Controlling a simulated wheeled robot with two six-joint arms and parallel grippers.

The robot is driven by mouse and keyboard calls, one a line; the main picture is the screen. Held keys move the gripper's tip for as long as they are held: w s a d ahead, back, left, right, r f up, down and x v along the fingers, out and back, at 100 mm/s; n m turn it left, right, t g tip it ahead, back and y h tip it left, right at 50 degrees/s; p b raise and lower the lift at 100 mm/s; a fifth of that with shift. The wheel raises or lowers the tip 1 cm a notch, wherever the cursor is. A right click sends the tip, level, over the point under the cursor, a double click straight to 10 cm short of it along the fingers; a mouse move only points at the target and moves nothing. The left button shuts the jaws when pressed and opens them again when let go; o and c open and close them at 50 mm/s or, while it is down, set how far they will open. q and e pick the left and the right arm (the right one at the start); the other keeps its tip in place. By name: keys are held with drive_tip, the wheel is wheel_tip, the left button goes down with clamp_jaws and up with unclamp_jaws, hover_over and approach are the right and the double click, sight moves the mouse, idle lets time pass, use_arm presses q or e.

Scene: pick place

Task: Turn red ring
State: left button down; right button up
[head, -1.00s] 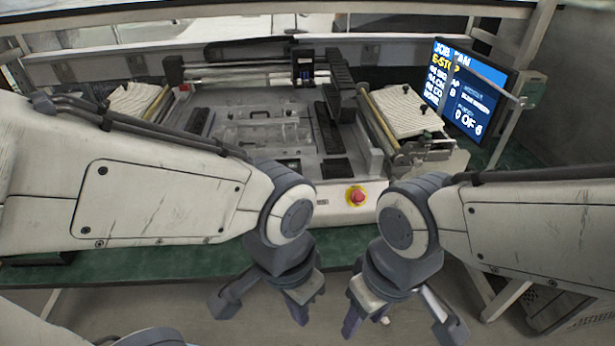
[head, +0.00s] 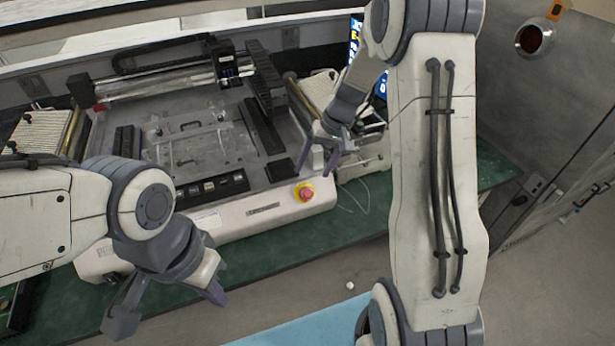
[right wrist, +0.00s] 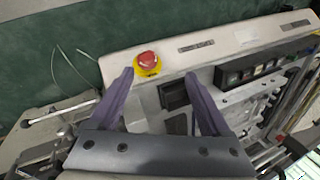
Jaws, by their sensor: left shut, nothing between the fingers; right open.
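The red knob (head: 307,194) with a yellow ring around its base sits on the right end of the machine's pale front face. It also shows in the right wrist view (right wrist: 147,62), near the left fingertip. My right gripper (head: 319,166) is open and empty, with purple fingers pointing down at the machine's right front corner. In the head view it is a little above and right of the knob. In the right wrist view the fingers (right wrist: 158,76) are apart, with the knob beyond them. My left gripper (head: 214,292) is shut and empty, low in front of the machine.
The machine (head: 245,208) stands on a green bench (head: 365,225). A dark button strip (head: 212,187) lies left of the knob. A grey cabinet (head: 560,120) stands far right. Thin wires lie near the corner.

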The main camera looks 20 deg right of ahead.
sight(308, 191)
drive_tip(key=shift+m, duration=0.3)
drive_tip(key=f, duration=0.3)
drive_tip(key=w+f+p, duration=0.1)
drive_tip(key=f, duration=0.3)
drive_tip(key=f+p, duration=0.1)
drive_tip(key=f, duration=0.2)
drive_tip(key=shift+w+a+f, duration=0.35)
drive_tip(key=shift+w+a, duration=0.05)
drive_tip(key=shift+c, duration=0.4)
